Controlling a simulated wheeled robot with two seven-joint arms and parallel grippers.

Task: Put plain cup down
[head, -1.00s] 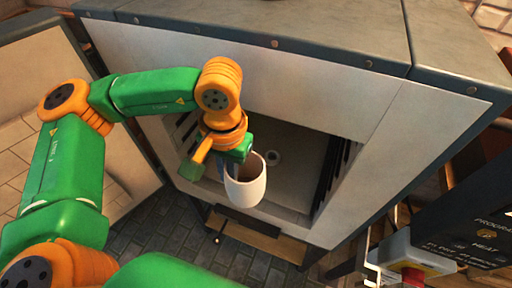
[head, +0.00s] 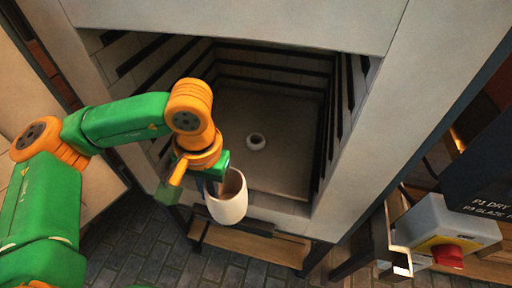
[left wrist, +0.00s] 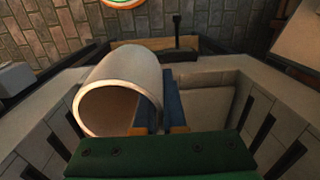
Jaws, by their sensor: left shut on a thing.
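The plain cup (head: 230,200) is off-white with a brown inside and no visible pattern. My left gripper (head: 215,186) is shut on its wall at the left side and holds it in front of the open kiln chamber (head: 285,150). In the left wrist view the cup (left wrist: 120,88) lies across the left of the picture, its open rim towards the camera. A blue finger of the left gripper (left wrist: 158,108) shows along the cup's right side. My right gripper is in neither view.
The kiln chamber has dark ribs along its walls and a bare floor with a small round fitting (head: 256,142). A control box with a red button (head: 447,254) stands at the right. A wooden ledge (head: 250,244) runs below the kiln opening.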

